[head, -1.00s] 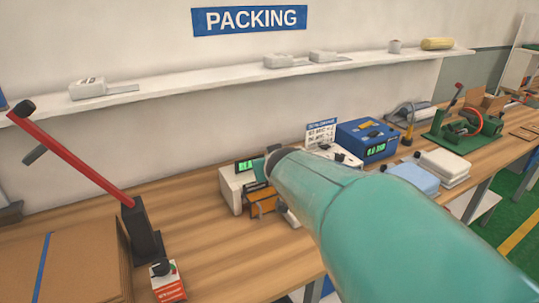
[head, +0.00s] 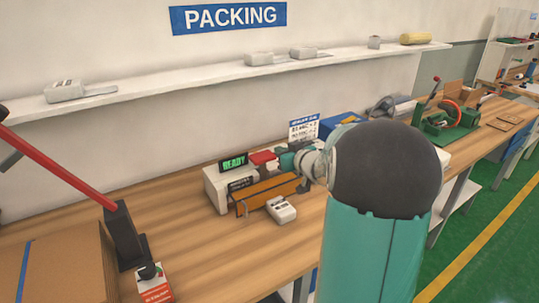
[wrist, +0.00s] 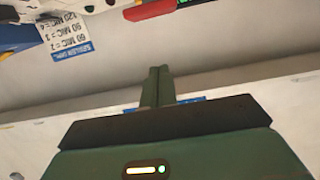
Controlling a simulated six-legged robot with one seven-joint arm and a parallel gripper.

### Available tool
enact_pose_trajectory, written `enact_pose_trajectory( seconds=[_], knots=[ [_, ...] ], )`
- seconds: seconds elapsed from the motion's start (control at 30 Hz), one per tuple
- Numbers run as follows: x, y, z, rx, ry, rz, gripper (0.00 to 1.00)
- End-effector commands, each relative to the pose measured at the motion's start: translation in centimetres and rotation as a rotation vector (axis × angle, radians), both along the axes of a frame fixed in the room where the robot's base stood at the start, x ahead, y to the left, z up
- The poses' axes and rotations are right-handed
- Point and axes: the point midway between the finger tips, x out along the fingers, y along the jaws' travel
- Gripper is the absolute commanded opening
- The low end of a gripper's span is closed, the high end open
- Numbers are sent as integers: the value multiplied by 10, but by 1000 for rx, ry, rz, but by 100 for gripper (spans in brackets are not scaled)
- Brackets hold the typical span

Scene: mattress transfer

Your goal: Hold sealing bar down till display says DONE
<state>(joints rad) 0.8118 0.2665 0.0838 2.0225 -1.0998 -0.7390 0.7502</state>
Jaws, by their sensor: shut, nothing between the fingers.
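The sealer (head: 216,190) is a white box on the bench with an orange front part (head: 265,194). Its display (head: 234,162) reads READY in green. A red grip (head: 263,157), apparently of the sealing bar, shows above it; a red piece also shows at the top edge of the wrist view (wrist: 150,9). My gripper (wrist: 157,72) is shut and empty, its dark green fingers together against the wall behind. In the head view my wrist is at the sealer's right end, and the fingertips cannot be made out. Whether they touch the bar cannot be told.
A small white device (head: 281,209) lies before the sealer. A settings sign (head: 303,128) and a blue box (head: 343,124) stand behind my arm. A red lever (head: 60,160) rises at left beside a cardboard box (head: 65,265). A shelf (head: 200,75) runs above. Bench front-centre is clear.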

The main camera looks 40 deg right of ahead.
Motion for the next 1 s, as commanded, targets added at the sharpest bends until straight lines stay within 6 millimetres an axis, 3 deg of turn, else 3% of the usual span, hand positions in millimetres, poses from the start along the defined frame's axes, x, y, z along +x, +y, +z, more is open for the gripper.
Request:
enact_pose_trajectory(
  seconds=[0.17, 0.57, 0.8, 1.0],
  knots=[
    [20, -1, -5, 1, 0, 2, 0],
    [96, -4, -25, 2, 0, 1, 0],
    [95, -5, -57, 1, 1, 0, 0],
    [95, -5, -64, 0, 0, -1, 0]
  ],
)
